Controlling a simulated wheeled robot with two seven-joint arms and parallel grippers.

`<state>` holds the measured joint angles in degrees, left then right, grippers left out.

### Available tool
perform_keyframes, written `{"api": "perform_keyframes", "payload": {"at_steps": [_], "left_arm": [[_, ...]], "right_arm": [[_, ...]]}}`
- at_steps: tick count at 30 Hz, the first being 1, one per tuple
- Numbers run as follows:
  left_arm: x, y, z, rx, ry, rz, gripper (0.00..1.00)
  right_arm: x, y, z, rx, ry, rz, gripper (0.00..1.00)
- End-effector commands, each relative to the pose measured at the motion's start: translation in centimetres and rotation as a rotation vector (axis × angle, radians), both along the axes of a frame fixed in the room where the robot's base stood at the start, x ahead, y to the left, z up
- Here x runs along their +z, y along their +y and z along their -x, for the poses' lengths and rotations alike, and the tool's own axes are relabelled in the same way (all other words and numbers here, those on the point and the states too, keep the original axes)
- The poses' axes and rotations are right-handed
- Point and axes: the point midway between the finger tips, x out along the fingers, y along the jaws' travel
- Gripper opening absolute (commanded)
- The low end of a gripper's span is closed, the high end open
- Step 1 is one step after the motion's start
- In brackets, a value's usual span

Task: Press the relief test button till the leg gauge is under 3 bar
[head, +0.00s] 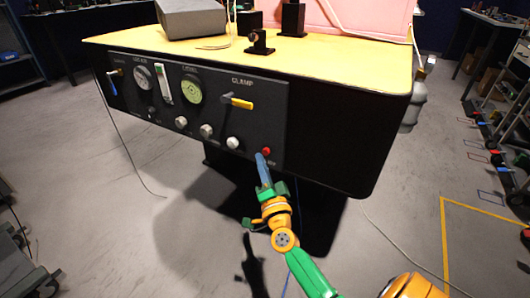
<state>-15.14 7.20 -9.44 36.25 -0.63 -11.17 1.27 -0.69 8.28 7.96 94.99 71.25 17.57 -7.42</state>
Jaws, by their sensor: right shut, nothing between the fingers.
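A black control panel (215,112) is set in the front of a yellow-topped table. A small red button (266,151) sits at the panel's lower right; its label is too small to read. My right gripper (261,157) is shut and empty, its fingertips at the button's lower left edge. I cannot tell whether they touch it or whether it is pressed in. Two round gauges show on the panel, a white-faced one (142,78) and a green-faced one (190,91). I cannot read their needles or tell which is the leg gauge. My left gripper is not in view.
A yellow-handled lever (238,103) under the word CLAMP and several pale knobs (206,131) are close above and left of the button. A blue-handled lever (113,86) is at the panel's left end. The yellow tabletop (330,55) overhangs the panel. The floor in front is mostly open.

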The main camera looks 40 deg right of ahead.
Motion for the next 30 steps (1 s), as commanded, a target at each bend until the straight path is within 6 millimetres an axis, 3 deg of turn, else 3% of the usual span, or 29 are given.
{"api": "perform_keyframes", "payload": {"at_steps": [5,18,30], "left_arm": [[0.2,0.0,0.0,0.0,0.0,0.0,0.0],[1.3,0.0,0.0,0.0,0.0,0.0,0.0],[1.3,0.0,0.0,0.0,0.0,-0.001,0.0]], "right_arm": [[0.0,0.4,0.1,0.001,0.001,0.0,0.0],[0.1,4.3,1.8,0.0,0.0,0.0,0.0],[0.0,4.6,1.9,0.0,0.0,0.001,0.0]]}}
